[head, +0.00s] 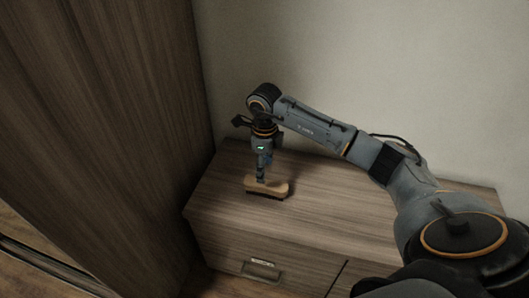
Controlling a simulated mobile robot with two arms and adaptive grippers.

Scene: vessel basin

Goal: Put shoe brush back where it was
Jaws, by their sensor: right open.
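The shoe brush (272,189) has a tan wooden body and dark bristles underneath. It lies bristles down on the top of a wooden dresser (345,222), near the dresser's left end. My right gripper (262,178) points straight down at the brush, with its fingertips at the brush's upper side. The gripper is open; the fingers are small in the picture, and I cannot tell whether they touch the brush. My left gripper is not in view.
A tall wooden wardrobe (95,120) stands close on the left. A plain wall (400,75) is behind the dresser. The dresser front has a drawer with a handle (261,270). The dresser top right of the brush is clear beneath my arm.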

